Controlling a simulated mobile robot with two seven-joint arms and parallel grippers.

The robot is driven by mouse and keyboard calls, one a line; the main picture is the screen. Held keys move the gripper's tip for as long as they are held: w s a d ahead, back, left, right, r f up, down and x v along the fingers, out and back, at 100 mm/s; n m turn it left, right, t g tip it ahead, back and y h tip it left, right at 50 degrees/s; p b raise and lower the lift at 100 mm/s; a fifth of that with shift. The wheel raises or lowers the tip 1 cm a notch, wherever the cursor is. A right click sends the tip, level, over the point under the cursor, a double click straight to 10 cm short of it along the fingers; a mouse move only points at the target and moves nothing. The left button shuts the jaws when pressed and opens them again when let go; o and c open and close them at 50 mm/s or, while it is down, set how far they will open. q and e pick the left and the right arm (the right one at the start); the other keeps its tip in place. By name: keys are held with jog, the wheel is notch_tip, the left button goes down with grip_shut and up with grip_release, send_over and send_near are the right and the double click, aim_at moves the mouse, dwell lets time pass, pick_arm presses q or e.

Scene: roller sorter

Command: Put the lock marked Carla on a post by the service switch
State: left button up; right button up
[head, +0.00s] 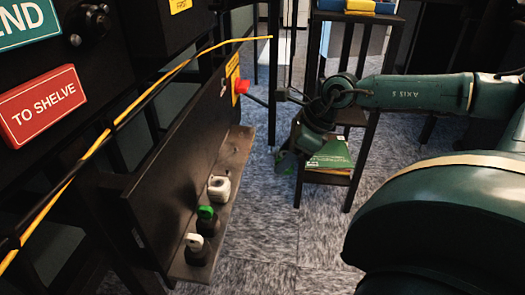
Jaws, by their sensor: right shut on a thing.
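The service switch, a red knob (240,86) on a yellow plate, sits at the far end of the dark slanted panel. On the ledge below stand a white lock-like piece (219,188), a dark piece with a green top (206,221) and a dark piece with a white top (195,248). No name is readable on them. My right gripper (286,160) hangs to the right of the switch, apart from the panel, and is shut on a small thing. That thing is too dark and small to make out, so I cannot tell whether it is Carla's lock. My left gripper is out of view.
A red "TO SHELVE" sign (43,107) is at left. A dark shelf rack (352,160) stands behind my right arm. The carpeted floor (270,230) right of the ledge is clear.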

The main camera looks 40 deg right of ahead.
jog(key=s+p+v, duration=0.1)
jog(key=p+v, duration=0.2)
jog(key=v, duration=0.3)
jog(key=shift+d+f+p, duration=0.25)
jog(key=shift+d+p, duration=0.15)
jog(key=shift+d, duration=0.05)
dwell(0.5)
